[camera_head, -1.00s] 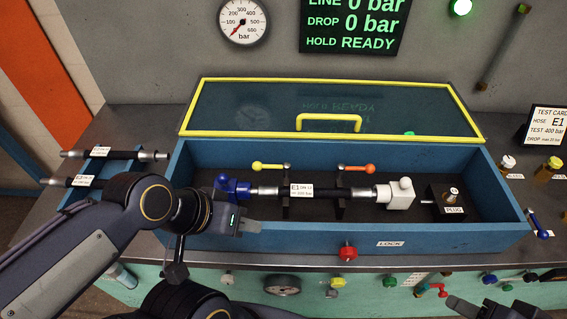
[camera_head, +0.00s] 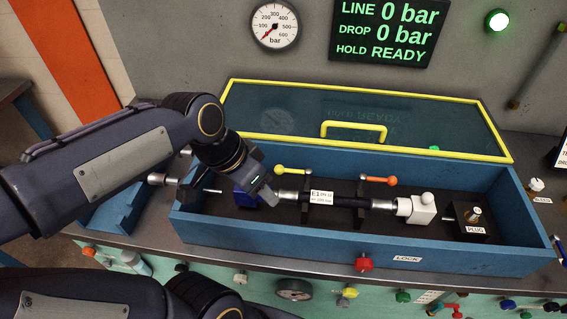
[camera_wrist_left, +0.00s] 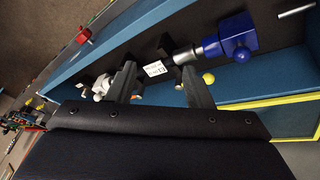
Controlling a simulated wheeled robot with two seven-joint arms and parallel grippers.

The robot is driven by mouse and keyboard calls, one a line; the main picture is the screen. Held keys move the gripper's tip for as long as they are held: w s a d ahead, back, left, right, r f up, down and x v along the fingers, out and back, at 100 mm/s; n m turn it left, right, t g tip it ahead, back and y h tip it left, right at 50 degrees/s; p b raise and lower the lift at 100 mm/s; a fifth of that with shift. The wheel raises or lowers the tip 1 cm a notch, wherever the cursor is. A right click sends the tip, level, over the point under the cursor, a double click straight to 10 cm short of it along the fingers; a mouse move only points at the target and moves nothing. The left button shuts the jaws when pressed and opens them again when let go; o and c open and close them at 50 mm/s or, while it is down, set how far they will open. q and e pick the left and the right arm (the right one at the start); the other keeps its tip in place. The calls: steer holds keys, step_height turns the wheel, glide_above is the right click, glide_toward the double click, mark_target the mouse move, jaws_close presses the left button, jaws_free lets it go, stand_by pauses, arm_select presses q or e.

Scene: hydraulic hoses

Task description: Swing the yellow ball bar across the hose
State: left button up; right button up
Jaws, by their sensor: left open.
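The yellow ball bar (camera_head: 291,171) sits at the back of the left clamp post, its ball to the left. It lies roughly alongside the hose, not across it. The black hose (camera_head: 346,200), with a white E1 label, lies in the blue box between a blue fitting (camera_head: 243,197) and a white fitting (camera_head: 416,209). My left gripper (camera_head: 269,194) is open above the hose's left end, by the blue fitting, in front of the yellow ball. In the left wrist view its fingers (camera_wrist_left: 160,76) are apart, with the yellow ball (camera_wrist_left: 208,78) just beyond one finger. My right gripper is out of view.
An orange ball bar (camera_head: 379,180) is on the right clamp post. The clear yellow-framed lid (camera_head: 380,131) stands open behind. The box's front wall (camera_head: 310,235) and a red knob (camera_head: 363,264) are in front. A plug block (camera_head: 468,222) sits at the right end.

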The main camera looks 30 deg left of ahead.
arm_select(q)
steer(key=w+a+m+g+y, duration=0.1)
steer(key=w+a+m+g, duration=0.25)
steer(key=w+m, duration=0.55)
steer(key=m+g+y, duration=0.2)
steer(key=m, duration=0.1)
glide_above(280, 166)
steer(key=w, duration=0.2)
step_height(280, 166, down, 4)
steer(key=f, duration=0.2)
steer(key=s+f+p, duration=0.1)
steer(key=f, duration=0.4)
steer(key=shift+s+a+f, duration=0.1)
steer(key=shift+s+f, duration=0.1)
steer(key=shift+s, duration=0.2)
jaws_close()
